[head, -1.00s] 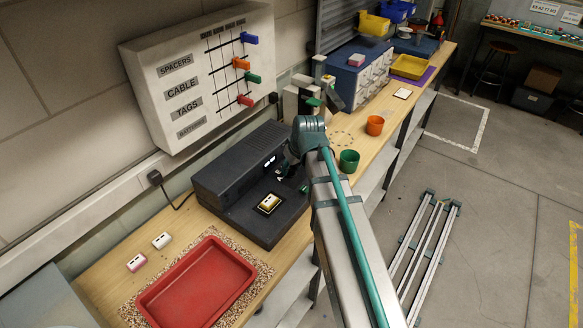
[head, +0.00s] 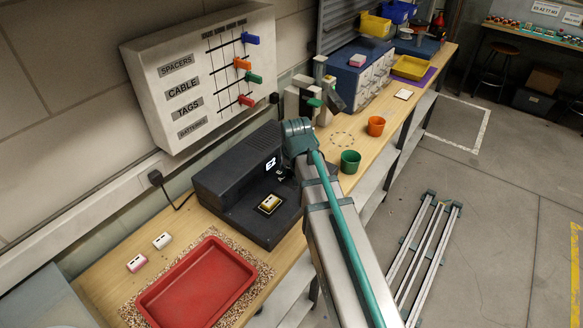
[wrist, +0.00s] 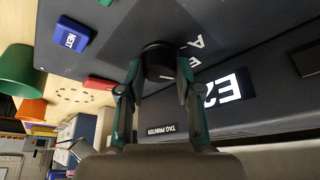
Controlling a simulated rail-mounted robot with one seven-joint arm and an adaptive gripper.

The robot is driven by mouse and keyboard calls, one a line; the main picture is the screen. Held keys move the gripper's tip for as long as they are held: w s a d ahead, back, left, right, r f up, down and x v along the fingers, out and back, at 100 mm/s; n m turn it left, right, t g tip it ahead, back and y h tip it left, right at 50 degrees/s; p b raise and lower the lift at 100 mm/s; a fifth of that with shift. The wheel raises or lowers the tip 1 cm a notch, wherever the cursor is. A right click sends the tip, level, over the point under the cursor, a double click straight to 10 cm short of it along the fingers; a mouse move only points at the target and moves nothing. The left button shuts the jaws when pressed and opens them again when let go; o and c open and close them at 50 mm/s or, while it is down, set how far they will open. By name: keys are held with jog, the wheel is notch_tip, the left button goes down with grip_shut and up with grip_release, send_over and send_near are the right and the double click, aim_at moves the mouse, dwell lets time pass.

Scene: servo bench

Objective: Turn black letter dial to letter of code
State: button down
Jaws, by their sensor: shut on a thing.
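The black letter dial (wrist: 158,60) sits on the dark tag printer (wrist: 235,35) between my gripper's fingers in the wrist view. My gripper (wrist: 159,72) is shut on the dial. A short white mark shows on the dial's near side. A white A and a partly covered E are printed beside it; other letters are hidden. The printer's display (wrist: 224,90) shows white characters that look like E2, turned over in this view. In the head view the printer (head: 225,170) and its lit display (head: 270,163) show, but my arm hides the dial.
A blue NEXT button (wrist: 72,35) and a red piece (wrist: 100,83) lie near the dial. A white-and-gold block (head: 269,203) sits on the printer's front. Green (head: 350,161) and orange (head: 376,126) cups stand right of my arm. A red tray (head: 195,285) is in front.

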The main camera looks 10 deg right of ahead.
jog(key=c, duration=0.8)
grip_release()
jog(key=shift+r, duration=0.1)
jog(key=v, duration=1.2)
jog(key=shift+w, duration=0.1)
